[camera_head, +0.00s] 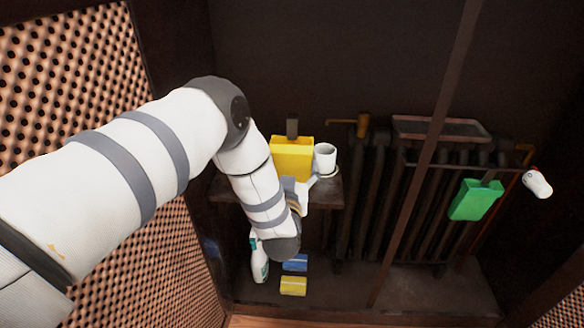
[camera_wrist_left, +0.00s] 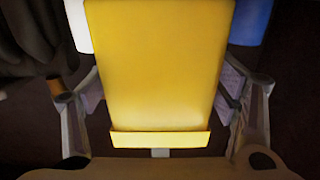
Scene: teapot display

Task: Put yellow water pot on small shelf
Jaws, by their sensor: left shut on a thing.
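The yellow water pot (camera_head: 291,158) is a boxy yellow container, upright over the small dark shelf (camera_head: 331,194). I cannot tell whether its base touches the shelf. My left gripper (camera_head: 300,190) is at the pot's near side, partly hidden by my arm. In the left wrist view, the yellow pot (camera_wrist_left: 160,70) fills the middle between the two fingers (camera_wrist_left: 160,95), which are shut on it. My right gripper is not in view.
A white mug (camera_head: 325,157) stands just right of the pot. A radiator (camera_head: 375,200) and a hanging green container (camera_head: 475,200) are further right. A spray bottle (camera_head: 259,262), a blue sponge (camera_head: 296,263) and a yellow sponge (camera_head: 293,286) are below. A perforated wall (camera_head: 70,60) is left.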

